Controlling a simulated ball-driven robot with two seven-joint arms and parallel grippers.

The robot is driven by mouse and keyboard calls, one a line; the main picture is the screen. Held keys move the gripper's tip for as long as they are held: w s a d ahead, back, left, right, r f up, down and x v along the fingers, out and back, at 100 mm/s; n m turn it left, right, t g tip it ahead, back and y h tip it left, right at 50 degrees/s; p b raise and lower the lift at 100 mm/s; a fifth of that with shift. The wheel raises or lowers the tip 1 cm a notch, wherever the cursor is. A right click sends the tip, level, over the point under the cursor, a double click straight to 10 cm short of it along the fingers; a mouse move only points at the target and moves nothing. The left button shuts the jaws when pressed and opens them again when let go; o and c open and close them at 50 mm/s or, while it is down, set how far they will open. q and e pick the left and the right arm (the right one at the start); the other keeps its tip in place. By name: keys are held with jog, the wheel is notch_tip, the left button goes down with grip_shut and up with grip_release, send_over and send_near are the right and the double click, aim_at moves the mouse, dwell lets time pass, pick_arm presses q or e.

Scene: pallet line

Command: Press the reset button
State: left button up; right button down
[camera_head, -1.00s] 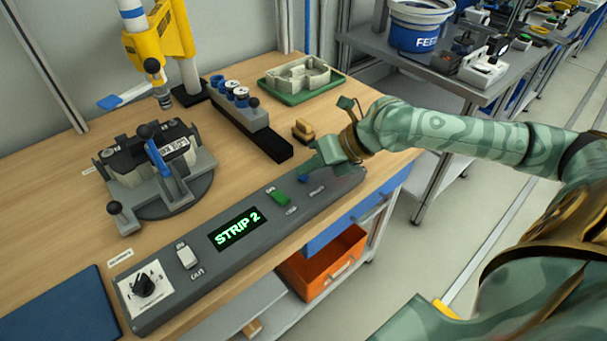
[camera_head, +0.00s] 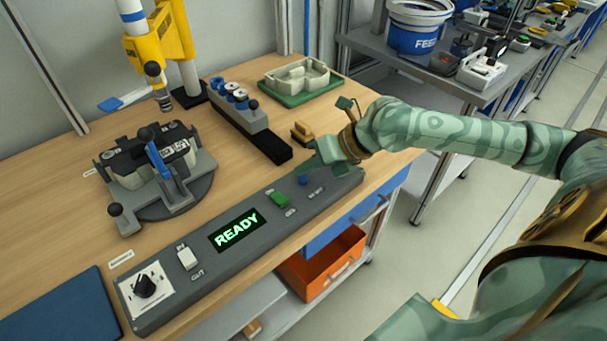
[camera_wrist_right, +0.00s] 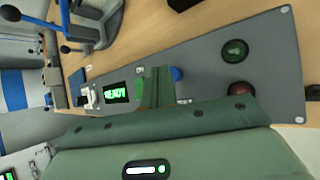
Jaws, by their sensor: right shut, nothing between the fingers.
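The grey control panel (camera_head: 215,268) lies along the front edge of the bench, with its display (camera_head: 237,230) reading READY in green. The blue button (camera_head: 303,180) sits right of the green switch (camera_head: 280,200), with a small label below it that is hard to read. My right gripper (camera_head: 314,163) is shut and empty, just above and behind the blue button, apart from it in the head view. In the right wrist view the shut fingers (camera_wrist_right: 158,84) lie beside the blue button (camera_wrist_right: 176,73). My left gripper is not in view.
A red button (camera_wrist_right: 237,87) and a darker round button (camera_wrist_right: 235,51) sit at the panel's end. A brown block (camera_head: 302,131) stands behind my right gripper. A fixture (camera_head: 152,165) and a black-ended rail (camera_head: 255,130) are farther left. An orange bin (camera_head: 322,265) is below.

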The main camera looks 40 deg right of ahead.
aim_at(309, 183)
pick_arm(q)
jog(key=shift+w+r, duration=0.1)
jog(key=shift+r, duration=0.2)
pick_arm(e)
jog(key=shift+r, duration=0.35)
